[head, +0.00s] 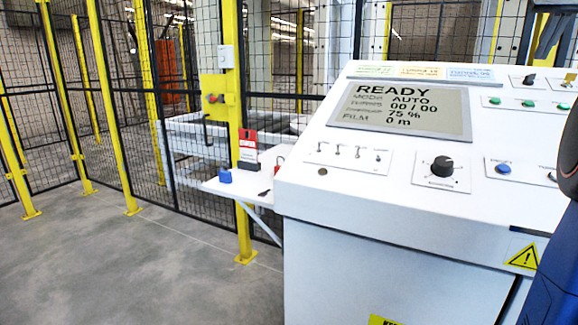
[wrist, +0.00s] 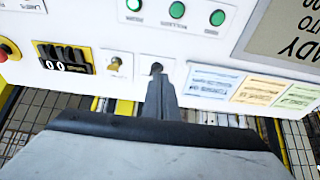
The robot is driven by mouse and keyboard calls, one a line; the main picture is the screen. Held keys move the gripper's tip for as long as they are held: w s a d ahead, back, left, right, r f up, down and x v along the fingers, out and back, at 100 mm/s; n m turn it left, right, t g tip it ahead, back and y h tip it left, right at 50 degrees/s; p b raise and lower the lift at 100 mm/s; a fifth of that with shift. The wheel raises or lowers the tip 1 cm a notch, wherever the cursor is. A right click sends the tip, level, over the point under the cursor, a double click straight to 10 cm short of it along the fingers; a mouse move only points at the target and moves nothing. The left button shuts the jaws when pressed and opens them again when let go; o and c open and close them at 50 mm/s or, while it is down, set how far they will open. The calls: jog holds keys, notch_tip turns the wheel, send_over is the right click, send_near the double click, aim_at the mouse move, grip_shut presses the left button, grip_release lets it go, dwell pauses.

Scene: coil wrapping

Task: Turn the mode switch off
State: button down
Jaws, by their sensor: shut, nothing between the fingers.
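A small black rotary switch (head: 529,79) sits on a white plate at the console's upper right; it fits the mode switch, but its label is unreadable. It also shows in the wrist view (wrist: 157,67), just beyond my fingertips. My gripper (wrist: 160,80) is shut and empty, its narrow fingers pointing at this switch. I cannot tell whether they touch it. In the head view my gripper (head: 541,56) hangs just above and behind the switch. The console display (head: 400,107) reads READY and MODE AUTO.
A key switch (wrist: 115,65), a thumbwheel counter (wrist: 65,58) and a red stop button (wrist: 6,50) sit beside the switch. Several green buttons (wrist: 177,9) form a nearby row. Coloured labels (wrist: 250,88) lie on the other side. Mesh fencing (head: 280,60) stands behind.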

aim_at(529, 78)
jog(key=shift+w+d+f, duration=0.15)
jog(key=shift+w+f, duration=0.35)
jog(key=shift+f, duration=0.5)
jog(key=shift+w+d+f, duration=0.1)
jog(key=shift+w+f, duration=0.35)
jog(key=shift+f, duration=0.6)
jog(key=shift+w+d+f, duration=0.15)
jog(key=shift+w+f, duration=0.35)
jog(key=shift+f, duration=0.5)
jog(key=shift+d+r, duration=0.1)
jog(key=shift+d, duration=0.1)
jog(key=shift+s+d, duration=0.4)
jog(key=shift+d, duration=0.2)
jog(key=shift+s+d, duration=0.15)
jog(key=shift+d, duration=0.3)
jog(key=shift+s, duration=0.25)
